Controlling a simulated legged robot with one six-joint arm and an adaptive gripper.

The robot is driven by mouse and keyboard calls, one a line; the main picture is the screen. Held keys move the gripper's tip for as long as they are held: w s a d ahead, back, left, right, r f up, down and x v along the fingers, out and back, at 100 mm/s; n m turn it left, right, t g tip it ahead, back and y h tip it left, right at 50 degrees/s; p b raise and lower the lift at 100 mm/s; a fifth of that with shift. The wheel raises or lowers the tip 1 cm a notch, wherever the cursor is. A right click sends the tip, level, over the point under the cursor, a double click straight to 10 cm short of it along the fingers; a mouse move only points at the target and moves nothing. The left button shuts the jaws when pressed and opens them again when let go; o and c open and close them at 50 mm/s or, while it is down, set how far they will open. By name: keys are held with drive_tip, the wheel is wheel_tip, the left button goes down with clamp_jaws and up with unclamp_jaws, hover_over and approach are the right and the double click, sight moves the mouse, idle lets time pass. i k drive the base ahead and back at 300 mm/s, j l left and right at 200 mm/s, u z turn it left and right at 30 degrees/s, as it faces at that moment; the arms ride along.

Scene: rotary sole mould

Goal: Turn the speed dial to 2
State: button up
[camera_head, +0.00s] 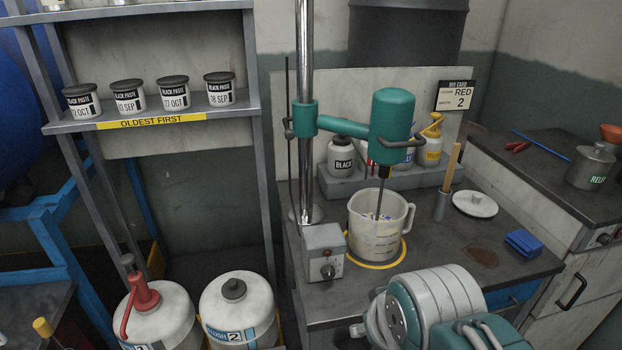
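The speed dial (328,271) is a small dark knob with a light pointer on the front of a grey control box (323,240). The box stands at the front left of the dark bench, beside the mixer post. The marks around the dial are too small to read, so I cannot tell its setting. The teal mixer (392,115) hangs from the post, with its shaft down in a white jug (376,240). Parts of my arm show at the bottom right, but my gripper is not in view.
A yellow ring (398,258) surrounds the jug's base. A wooden stick stands in a grey holder (440,205), near a white lid (475,204). A blue sponge (524,243) lies at right. Two white containers (160,318) (238,305) stand low at left, below shelved paste tins (175,96).

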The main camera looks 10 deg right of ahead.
sight(328, 272)
drive_tip(key=i+j, duration=0.1)
drive_tip(key=j, duration=0.4)
drive_tip(key=i+j+z, duration=0.1)
drive_tip(key=j, duration=0.9)
drive_tip(key=i+z, duration=0.05)
